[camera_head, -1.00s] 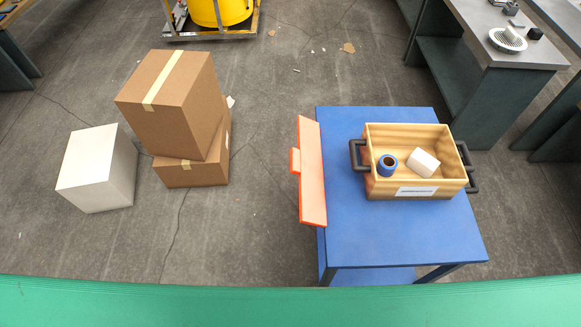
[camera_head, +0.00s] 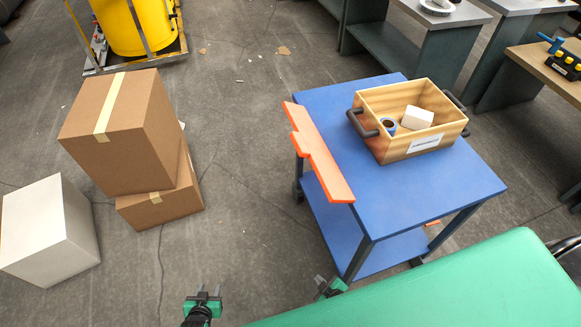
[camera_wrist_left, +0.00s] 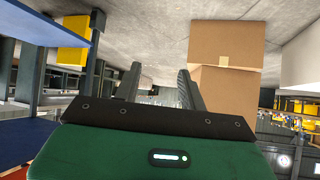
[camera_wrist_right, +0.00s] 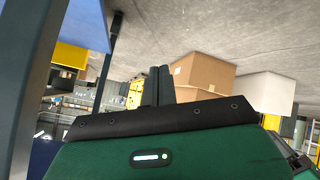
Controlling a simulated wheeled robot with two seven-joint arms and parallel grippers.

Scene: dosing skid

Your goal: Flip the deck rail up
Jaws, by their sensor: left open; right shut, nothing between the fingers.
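The orange deck rail (camera_head: 322,158) runs along the left edge of the blue cart deck (camera_head: 430,190), with a small tab on its outer side. Its exact tilt is hard to tell. My left gripper (camera_head: 205,294) is open and empty, low in the head view, left of and nearer than the rail; its spread fingers show in the left wrist view (camera_wrist_left: 158,88). My right gripper (camera_head: 328,285) is shut and empty beside the cart's near-left leg, below the rail's near end and apart from it. Its fingers are together in the right wrist view (camera_wrist_right: 159,85).
A wooden crate (camera_head: 447,139) with a blue roll and white block stands on the deck. A large green surface (camera_head: 450,290) hides part of my right arm. Stacked cardboard boxes (camera_head: 120,150) and a white box (camera_head: 45,235) stand left. Floor between boxes and cart is clear.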

